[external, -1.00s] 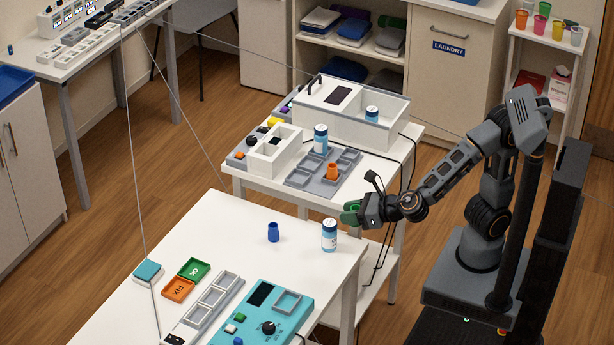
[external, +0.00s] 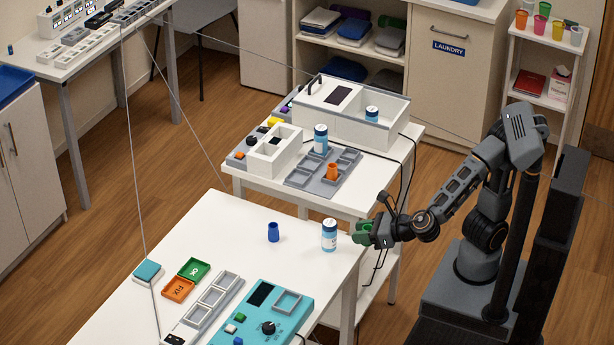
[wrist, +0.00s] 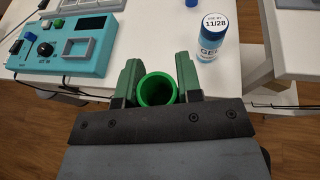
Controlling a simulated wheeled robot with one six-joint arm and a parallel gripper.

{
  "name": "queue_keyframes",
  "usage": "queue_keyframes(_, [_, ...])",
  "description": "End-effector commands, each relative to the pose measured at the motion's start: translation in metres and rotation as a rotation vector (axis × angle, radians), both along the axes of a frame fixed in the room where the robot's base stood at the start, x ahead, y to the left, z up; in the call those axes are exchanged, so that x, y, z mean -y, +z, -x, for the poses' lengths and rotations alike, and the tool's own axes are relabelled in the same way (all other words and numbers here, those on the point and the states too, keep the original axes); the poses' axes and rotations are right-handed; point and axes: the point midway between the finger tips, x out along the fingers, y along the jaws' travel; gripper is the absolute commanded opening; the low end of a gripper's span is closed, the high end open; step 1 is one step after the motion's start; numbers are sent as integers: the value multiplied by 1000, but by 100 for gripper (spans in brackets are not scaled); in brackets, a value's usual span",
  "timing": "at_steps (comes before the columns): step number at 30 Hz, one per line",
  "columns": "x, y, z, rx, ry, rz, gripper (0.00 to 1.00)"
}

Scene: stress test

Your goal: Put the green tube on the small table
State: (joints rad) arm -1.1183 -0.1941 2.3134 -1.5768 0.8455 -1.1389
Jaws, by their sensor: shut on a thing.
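The green tube (wrist: 156,90) is a hollow cylinder with its round open end facing the wrist camera. My gripper (wrist: 157,85) is shut on it, with a dark green finger on each side. In the external view, my gripper (external: 365,233) holds the tube in the air just off the right edge of the near white table (external: 215,235). A second white table (external: 380,175) stands behind it. I cannot tell which of the two is the small table.
A teal device (external: 262,312) and grey trays (external: 208,305) fill the front. Bare tabletop lies around the cup.

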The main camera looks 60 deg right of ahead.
Motion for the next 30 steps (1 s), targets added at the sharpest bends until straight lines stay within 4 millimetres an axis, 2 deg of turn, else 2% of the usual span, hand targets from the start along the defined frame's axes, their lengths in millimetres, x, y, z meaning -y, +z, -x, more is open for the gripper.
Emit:
queue_keyframes(9, [-47, -38, -59, -3, -3, 3, 11])
queue_keyframes(12, [-59, -55, -72, -3, -2, 4, 11])
queue_keyframes(18, [-72, -79, -88, -2, -2, 2, 11])
queue_keyframes(25, [-78, -88, -95, -1, -1, 1, 11])
queue_keyframes(30, [-83, -106, -101, -3, -1, 2, 11])
